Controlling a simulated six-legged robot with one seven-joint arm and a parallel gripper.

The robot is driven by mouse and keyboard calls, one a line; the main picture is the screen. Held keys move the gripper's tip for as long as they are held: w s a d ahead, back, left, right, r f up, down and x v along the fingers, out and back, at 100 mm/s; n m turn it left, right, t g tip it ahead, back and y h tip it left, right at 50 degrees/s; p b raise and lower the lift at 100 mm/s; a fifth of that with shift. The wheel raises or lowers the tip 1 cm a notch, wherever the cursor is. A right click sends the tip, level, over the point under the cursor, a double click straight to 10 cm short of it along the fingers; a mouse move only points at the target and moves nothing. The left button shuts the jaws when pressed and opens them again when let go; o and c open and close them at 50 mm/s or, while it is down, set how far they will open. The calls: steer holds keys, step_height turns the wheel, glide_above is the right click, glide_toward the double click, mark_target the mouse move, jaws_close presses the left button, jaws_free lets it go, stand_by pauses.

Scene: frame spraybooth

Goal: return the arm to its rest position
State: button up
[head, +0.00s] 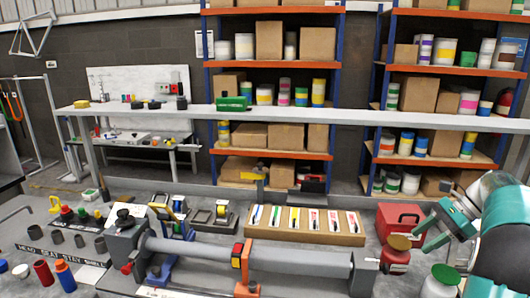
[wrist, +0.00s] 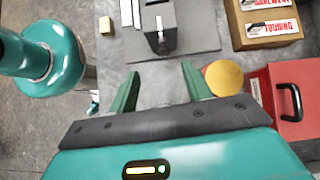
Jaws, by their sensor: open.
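My gripper (wrist: 160,82) shows in the wrist view with its two green fingers apart and nothing between them. Bare grey bench top lies below the gap. In the head view my teal gripper (head: 437,228) is at the right, above the bench and close to a red jar with a gold lid (head: 396,254). The gold lid (wrist: 224,78) is beside the right finger in the wrist view; I cannot tell whether they touch. My fingertips are hard to make out in the head view.
A red case (head: 400,214) with a black handle stands near my gripper. A cardboard tray (head: 350,238) of labelled items and a long grey tube (head: 300,258) fill the bench's middle. Loaded shelves (head: 272,95) stand behind.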

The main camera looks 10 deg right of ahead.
steer(key=s+a+r+n+h, duration=0.3)
steer(key=s+a+n, duration=0.15)
steer(key=a, duration=0.65)
steer(key=s+a+r+n+h, duration=0.25)
steer(key=a+n, duration=0.25)
steer(key=a, duration=0.5)
steer(key=s+a+f+n+t+h, duration=0.2)
steer(key=s+a+f+n+t, duration=0.1)
steer(key=s+a+n, duration=0.7)
steer(key=s+a+f, duration=0.1)
steer(key=s, duration=0.2)
steer(key=shift+s+f+n+t+h, duration=0.25)
steer(key=shift+f+n+t+h, duration=0.1)
steer(key=shift+f+t, duration=0.05)
